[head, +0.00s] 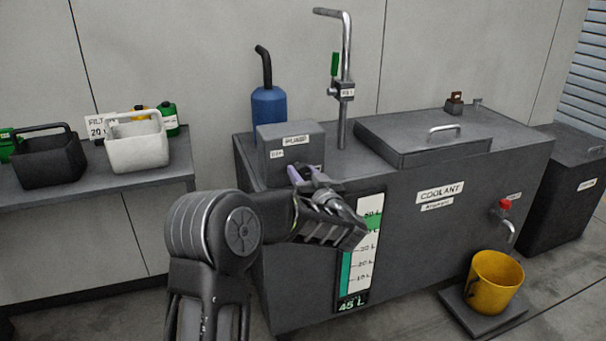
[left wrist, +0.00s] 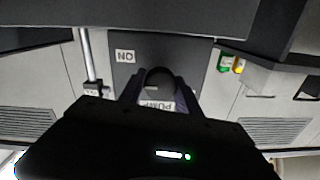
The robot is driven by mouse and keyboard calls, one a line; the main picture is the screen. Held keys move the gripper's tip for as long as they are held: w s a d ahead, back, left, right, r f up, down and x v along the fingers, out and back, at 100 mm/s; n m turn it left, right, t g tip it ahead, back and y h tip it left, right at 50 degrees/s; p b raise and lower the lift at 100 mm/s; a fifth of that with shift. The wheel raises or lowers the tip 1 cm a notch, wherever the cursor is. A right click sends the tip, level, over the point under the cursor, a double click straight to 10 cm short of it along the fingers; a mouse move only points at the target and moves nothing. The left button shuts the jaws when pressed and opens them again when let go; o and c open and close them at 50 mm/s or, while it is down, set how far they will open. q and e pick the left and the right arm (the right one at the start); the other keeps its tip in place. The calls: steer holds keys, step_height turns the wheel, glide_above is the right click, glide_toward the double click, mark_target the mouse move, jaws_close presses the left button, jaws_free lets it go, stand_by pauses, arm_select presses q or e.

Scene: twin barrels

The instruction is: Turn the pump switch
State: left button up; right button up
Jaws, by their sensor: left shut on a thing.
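The pump box (head: 292,136), a grey housing labelled PUMP, sits on the left end of the coolant tank. My left gripper (head: 303,174) is at its front face, and its arm hides the lower part of that face. In the left wrist view, upside down, the fingers (left wrist: 158,95) are shut on the pump switch (left wrist: 158,76), a dark rounded piece. An ON label (left wrist: 125,56) shows beside it on the box. A small label (head: 277,154) is on the box's left in the head view. The switch's exact angle is hard to tell. My right gripper is not in view.
The grey coolant tank (head: 455,215) has a level gauge reading 45 L, a lid (head: 420,140) and a red-handled tap (head: 505,205). A yellow bucket (head: 494,283) stands below the tap. A black basket and a white basket (head: 137,143) stand on the left bench.

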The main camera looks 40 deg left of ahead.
arm_select(q)
jaws_close()
